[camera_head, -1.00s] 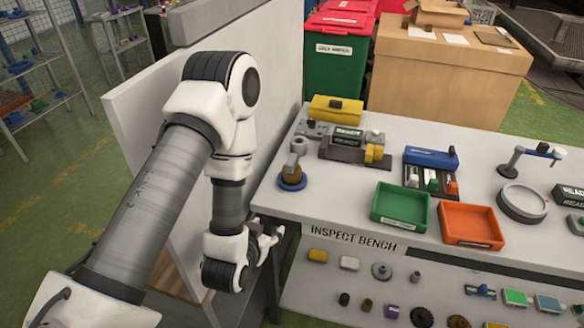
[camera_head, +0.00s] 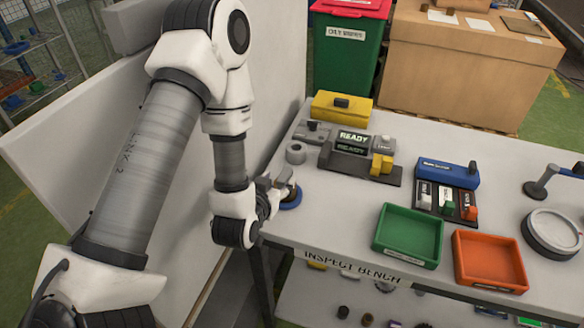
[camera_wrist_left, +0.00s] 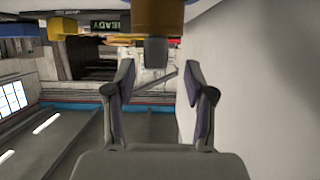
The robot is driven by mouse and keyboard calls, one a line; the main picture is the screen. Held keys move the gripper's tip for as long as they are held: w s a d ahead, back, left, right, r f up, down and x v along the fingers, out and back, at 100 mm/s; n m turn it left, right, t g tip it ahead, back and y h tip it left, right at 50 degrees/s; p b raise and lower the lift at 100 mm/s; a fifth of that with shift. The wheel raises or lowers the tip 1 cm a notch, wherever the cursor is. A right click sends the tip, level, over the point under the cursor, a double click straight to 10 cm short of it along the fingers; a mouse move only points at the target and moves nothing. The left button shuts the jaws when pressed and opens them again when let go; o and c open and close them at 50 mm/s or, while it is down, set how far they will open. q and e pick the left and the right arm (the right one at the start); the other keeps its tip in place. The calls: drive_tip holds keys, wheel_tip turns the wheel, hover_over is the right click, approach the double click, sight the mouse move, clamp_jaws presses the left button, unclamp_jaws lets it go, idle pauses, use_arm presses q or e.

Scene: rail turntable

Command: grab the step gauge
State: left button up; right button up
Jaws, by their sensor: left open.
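The stepped piece that I take as the step gauge stands at the bench's left end. Its blue base (camera_head: 291,199) shows in the head view, while my left gripper (camera_head: 283,183) mostly covers its upper part. In the left wrist view, which looks upside down, its tan body (camera_wrist_left: 157,14) and grey narrower tip (camera_wrist_left: 156,50) hang from the top edge. My left gripper (camera_wrist_left: 152,85) is open there, its two fingers apart with nothing held between them. The grey tip lies just beyond the fingertips, near the middle of the gap. My right gripper is not in view.
The inspect bench (camera_head: 340,225) holds a grey ring (camera_head: 296,153), a READY device (camera_head: 352,142), a yellow block (camera_head: 341,107), a green tray (camera_head: 408,236) and an orange tray (camera_head: 490,262). A pale panel (camera_head: 280,135) stands close on the left.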

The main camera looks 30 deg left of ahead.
sight(285, 174)
use_arm(q)
drive_tip(key=shift+w+a+f+b, duration=0.15)
drive_tip(key=shift+w+f+b, duration=0.1)
drive_tip(key=shift+w+b, duration=0.15)
drive_tip(key=shift+w, duration=0.35)
drive_tip(key=shift+w+a+r+p, duration=0.1)
drive_tip(key=shift+w+r+p, duration=0.1)
drive_tip(key=shift+w+p, duration=0.65)
drive_tip(key=x, duration=0.3)
drive_tip(key=shift+w+f, duration=0.15)
drive_tip(key=shift+w, duration=0.15)
drive_tip(key=shift+w+f, duration=0.2)
drive_tip(key=shift+s, duration=0.15)
drive_tip(key=shift+c, duration=0.3)
drive_tip(key=shift+r, duration=0.1)
clamp_jaws()
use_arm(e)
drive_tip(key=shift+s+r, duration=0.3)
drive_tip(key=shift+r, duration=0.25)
